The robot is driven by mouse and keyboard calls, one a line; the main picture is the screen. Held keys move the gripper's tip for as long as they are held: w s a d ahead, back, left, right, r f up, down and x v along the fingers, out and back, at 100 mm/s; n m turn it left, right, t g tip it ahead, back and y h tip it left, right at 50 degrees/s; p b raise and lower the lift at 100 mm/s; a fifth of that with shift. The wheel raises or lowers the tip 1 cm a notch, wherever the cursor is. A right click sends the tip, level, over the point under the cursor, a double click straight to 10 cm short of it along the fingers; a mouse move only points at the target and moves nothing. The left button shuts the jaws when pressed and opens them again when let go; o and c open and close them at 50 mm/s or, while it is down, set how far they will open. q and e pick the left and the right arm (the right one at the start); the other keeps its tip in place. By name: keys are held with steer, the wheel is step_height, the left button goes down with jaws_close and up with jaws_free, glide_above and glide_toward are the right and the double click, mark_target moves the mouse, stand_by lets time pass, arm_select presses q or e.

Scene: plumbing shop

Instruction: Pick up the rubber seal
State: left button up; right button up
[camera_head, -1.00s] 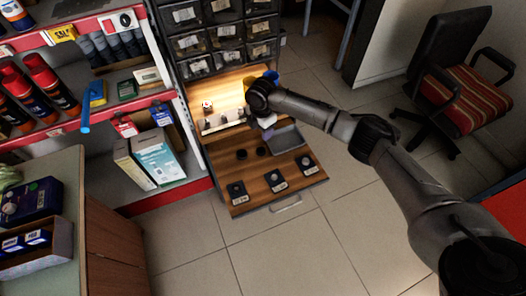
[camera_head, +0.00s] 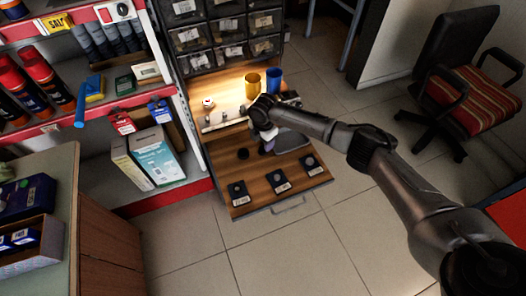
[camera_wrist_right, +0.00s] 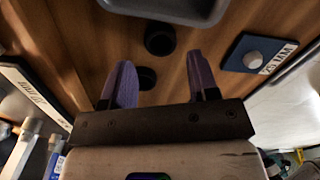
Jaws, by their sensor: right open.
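Two black round rubber pieces, which look like rubber seals, lie on the wooden drawer board. One seal (camera_head: 243,153) shows left of my right gripper in the head view; the other is hidden there. In the right wrist view one seal (camera_wrist_right: 160,39) lies ahead of the fingertips, in the gap's line. The other seal (camera_wrist_right: 146,78) lies between the fingers, nearer the palm and partly covered by the left finger. My right gripper (camera_head: 267,146) points down over the board, its purple fingers (camera_wrist_right: 160,65) spread and empty. My left gripper is out of view.
A grey tray (camera_head: 292,142) lies right of the gripper. Several dark labelled squares (camera_head: 276,181) line the drawer's front edge. A yellow cup (camera_head: 252,86) and a blue cup (camera_head: 274,80) stand behind. Shelving (camera_head: 150,160) stands at left.

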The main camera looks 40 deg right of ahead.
mark_target(263, 151)
step_height(263, 151, down, 4)
steer(key=shift+r+b, duration=0.15)
steer(key=shift+b, duration=0.95)
steer(key=shift+f, duration=0.4)
steer(key=c, duration=0.7)
steer(key=shift+r, duration=0.15)
